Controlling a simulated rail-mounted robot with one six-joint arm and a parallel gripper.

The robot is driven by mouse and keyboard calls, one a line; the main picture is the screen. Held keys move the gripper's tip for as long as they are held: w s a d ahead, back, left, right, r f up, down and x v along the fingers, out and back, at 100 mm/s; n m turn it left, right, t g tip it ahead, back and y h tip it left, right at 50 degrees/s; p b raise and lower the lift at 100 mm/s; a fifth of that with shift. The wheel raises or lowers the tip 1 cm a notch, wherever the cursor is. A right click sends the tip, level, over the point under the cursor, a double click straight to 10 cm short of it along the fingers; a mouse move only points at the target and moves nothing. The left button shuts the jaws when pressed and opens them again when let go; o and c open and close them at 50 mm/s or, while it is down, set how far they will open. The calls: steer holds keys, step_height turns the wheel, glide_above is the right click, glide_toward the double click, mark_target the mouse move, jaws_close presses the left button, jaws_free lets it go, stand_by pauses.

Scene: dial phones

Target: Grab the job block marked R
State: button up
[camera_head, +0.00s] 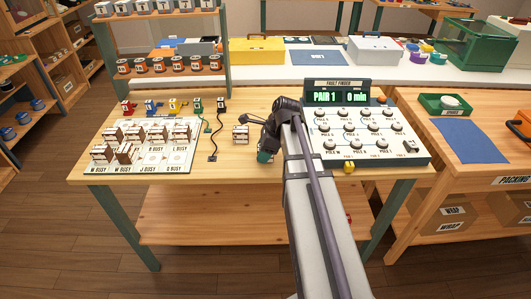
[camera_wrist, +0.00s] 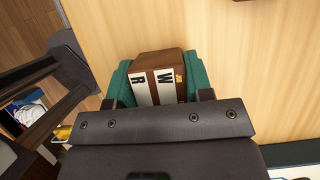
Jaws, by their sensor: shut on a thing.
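The job block marked R (camera_wrist: 158,84) shows in the wrist view as a brown wooden block with two white strips, one reading R and the other W. It sits between the green finger pads of my gripper (camera_head: 266,150), which is shut on it. In the head view my gripper is over the table just left of the fault finder panel, and the held block is not clearly seen there. Whether the block touches the table I cannot tell.
Another brown block (camera_head: 241,134) stands on the table just left of my gripper. A white board (camera_head: 155,158) with several blocks lies on the table's left.

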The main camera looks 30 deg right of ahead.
steer(key=shift+c, duration=0.5)
step_height(320, 180, up, 10)
steer(key=p, duration=1)
steer(key=shift+r, duration=0.15)
